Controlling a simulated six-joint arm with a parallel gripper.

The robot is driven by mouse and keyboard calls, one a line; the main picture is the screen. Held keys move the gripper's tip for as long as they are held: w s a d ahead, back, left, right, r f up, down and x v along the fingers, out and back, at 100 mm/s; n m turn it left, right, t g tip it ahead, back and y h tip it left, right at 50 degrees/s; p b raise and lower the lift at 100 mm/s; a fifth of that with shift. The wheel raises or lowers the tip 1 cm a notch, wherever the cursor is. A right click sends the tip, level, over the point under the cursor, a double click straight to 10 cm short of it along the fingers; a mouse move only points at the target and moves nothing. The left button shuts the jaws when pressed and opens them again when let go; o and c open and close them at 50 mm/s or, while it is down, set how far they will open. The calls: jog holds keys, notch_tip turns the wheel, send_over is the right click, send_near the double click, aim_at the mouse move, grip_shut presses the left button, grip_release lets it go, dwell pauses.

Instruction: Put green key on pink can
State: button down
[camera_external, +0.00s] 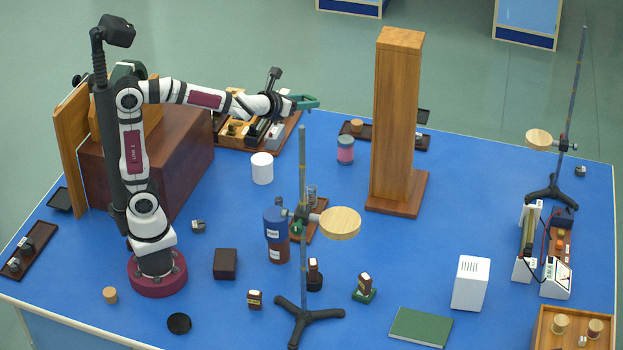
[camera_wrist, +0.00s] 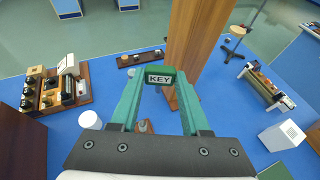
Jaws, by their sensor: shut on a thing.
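My gripper (camera_external: 304,102) reaches out to the right, high above the back part of the blue table. Its two green fingers are shut on the green key (camera_wrist: 160,76), a small green block with a white "KEY" label, held at the fingertips in the wrist view. The pink can (camera_external: 345,150), pink with a grey-green top, stands upright on the table, lower and to the right of my gripper in the external view.
A tall wooden pillar (camera_external: 397,120) stands just right of the can. A white cylinder (camera_external: 262,168) stands left of it. A ring stand with a round wooden plate (camera_external: 340,223) rises in front. Blue table around the can is clear.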

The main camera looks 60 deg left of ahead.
jog(key=d+r+x, duration=0.1)
jog(key=x, duration=1)
send_over(342, 142)
notch_tip(342, 142, down, 25)
jog(key=shift+s+r, duration=0.1)
jog(key=shift+f, duration=0.3)
jog(key=shift+f, duration=0.2)
jog(key=shift+c, duration=1.9)
grip_release()
